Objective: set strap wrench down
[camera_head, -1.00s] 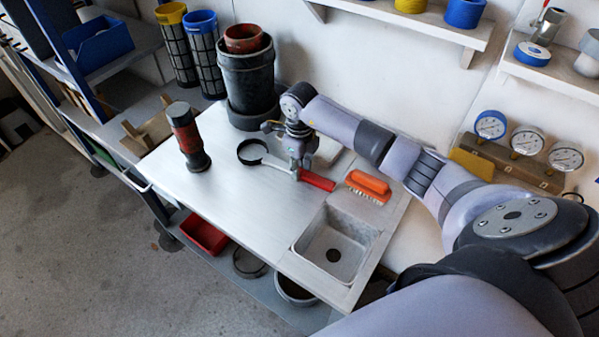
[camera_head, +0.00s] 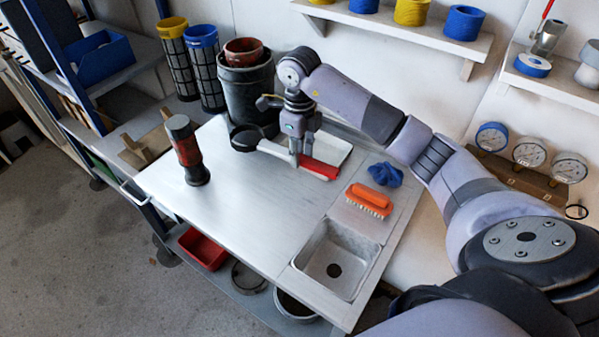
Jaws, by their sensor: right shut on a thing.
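The strap wrench has a black strap loop (camera_head: 245,139), a pale middle part and a red handle (camera_head: 322,169). My right gripper (camera_head: 298,160) points down and is shut on the wrench near where the red handle begins. The loop extends to the left, in front of the large black bucket. The red handle overlaps the front edge of a white tray (camera_head: 331,147) in the picture. I cannot tell whether the wrench touches the tray or the bench. My left gripper is not in view.
On the pale bench (camera_head: 245,215) stand a red-and-black cylinder (camera_head: 187,150) and the black bucket (camera_head: 246,90). An orange brush (camera_head: 370,200) and blue cloth (camera_head: 385,174) lie right of the wrench, near the sink (camera_head: 338,262). The bench's middle is clear.

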